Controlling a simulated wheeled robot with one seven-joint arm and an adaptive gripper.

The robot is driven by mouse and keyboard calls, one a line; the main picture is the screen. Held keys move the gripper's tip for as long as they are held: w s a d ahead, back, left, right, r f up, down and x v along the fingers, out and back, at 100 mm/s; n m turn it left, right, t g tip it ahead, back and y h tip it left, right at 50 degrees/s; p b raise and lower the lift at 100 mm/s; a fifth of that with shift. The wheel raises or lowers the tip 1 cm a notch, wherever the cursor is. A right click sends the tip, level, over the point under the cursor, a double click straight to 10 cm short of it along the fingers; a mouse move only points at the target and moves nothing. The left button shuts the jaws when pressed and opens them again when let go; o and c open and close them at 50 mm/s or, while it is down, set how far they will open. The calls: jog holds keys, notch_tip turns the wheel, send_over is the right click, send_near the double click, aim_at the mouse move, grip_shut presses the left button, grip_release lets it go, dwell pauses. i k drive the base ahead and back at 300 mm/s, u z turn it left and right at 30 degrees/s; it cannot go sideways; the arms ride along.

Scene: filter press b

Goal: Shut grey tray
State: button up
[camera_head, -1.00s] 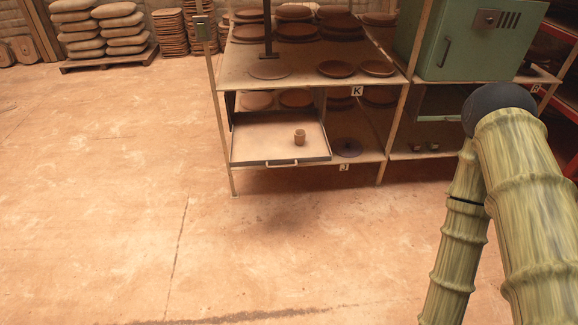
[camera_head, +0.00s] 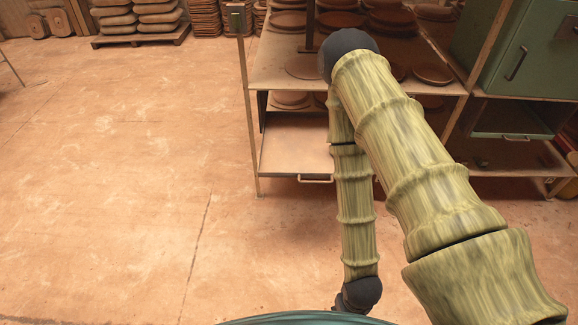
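The grey tray (camera_head: 293,150) is in the lower bay of the metal rack, below the shelf with the round plates. It sticks out toward me, with its pull handle (camera_head: 315,180) on the front edge. My arm crosses in front of the tray's right part and hides it. The small cup seen on the tray earlier is hidden now. My forearm hangs down just in front of the rack, to the right of the handle, and ends in a dark joint at the bottom of the picture. My gripper itself is not in view.
The rack's left post (camera_head: 249,110) stands beside the tray. A green cabinet (camera_head: 530,50) sits on the rack at right, above another handled unit (camera_head: 513,122). A loaded pallet (camera_head: 140,37) stands far back left. The floor (camera_head: 120,190) at left is clear.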

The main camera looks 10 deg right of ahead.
aim_at(294, 144)
jog(key=i, duration=0.7)
jog(key=z, duration=0.6)
jog(key=i, duration=0.45)
jog(key=z, duration=0.4)
